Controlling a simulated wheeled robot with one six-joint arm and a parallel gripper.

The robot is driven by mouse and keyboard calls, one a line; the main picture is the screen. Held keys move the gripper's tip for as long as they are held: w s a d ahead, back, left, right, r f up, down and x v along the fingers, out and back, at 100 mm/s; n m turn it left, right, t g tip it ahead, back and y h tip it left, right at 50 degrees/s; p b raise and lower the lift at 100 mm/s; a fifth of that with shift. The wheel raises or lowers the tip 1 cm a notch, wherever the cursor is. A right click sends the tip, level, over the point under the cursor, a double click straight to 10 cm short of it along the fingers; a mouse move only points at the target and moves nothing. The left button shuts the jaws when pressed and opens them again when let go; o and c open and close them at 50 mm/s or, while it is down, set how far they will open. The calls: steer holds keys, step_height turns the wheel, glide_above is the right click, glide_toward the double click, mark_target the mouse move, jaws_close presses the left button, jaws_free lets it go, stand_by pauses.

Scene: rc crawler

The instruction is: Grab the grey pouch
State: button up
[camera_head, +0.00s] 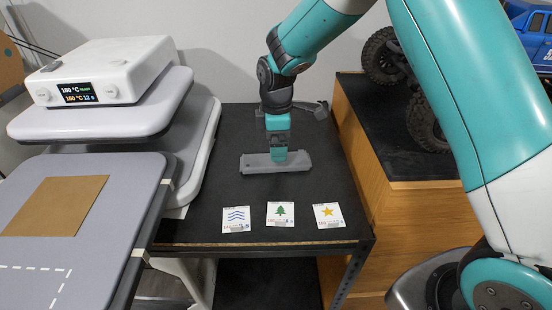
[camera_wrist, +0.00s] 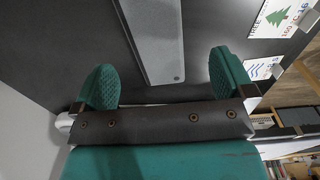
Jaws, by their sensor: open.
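A long, flat grey item, which looks like the grey pouch (camera_head: 298,162), lies on the black table, roughly left to right. My gripper (camera_head: 279,155) is over its middle, and one green finger hides part of it in the head view. In the wrist view the grey item (camera_wrist: 150,38) runs from the top edge down to between my two green fingers. My gripper (camera_wrist: 165,76) is open there, with a gap between each finger and the item. I cannot tell how high the fingertips are above the table.
Three cards with waves (camera_head: 236,219), a tree (camera_head: 280,213) and a star (camera_head: 328,215) lie along the front of the black table (camera_head: 205,228). A white heat press (camera_head: 105,75) stands at left. A wooden cabinet (camera_head: 425,205) with a blue crawler (camera_head: 528,30) stands at right.

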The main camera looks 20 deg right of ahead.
steer(key=shift+w+f+p, duration=0.2)
steer(key=shift+f+p, duration=0.35)
steer(key=shift+f, duration=0.95)
steer(key=shift+w+f+p, duration=0.15)
steer(key=shift+f+p, duration=0.35)
steer(key=shift+f, duration=1)
steer(key=c, duration=1)
